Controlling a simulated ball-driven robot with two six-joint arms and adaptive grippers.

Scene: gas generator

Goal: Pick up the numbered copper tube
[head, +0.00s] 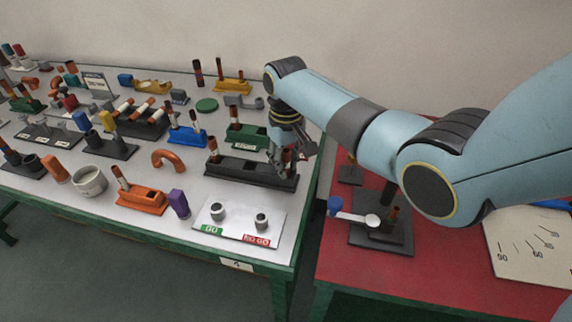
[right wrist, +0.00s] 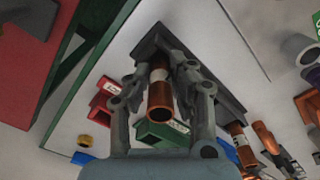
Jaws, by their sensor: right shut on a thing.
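My right gripper (head: 286,160) is at the right end of a long black rack (head: 235,169) on the white table. In the right wrist view, the right gripper (right wrist: 162,76) is shut on a copper tube (right wrist: 160,102), one finger on each side. The tube's open end faces the camera and a pale band shows higher up; I cannot read a number. The black rack is also behind the fingers in the right wrist view (right wrist: 224,98). Whether the tube still sits in the rack is hidden. Another copper-and-dark tube (head: 212,146) stands at the rack's left end. My left gripper is not in view.
A GO / NO GO plate (head: 236,228) lies in front of the rack. A green holder (head: 248,137) stands behind it, and a blue one (head: 187,137) to the left. A red table (head: 335,262) stands right, across a gap, with a black stand (head: 385,240).

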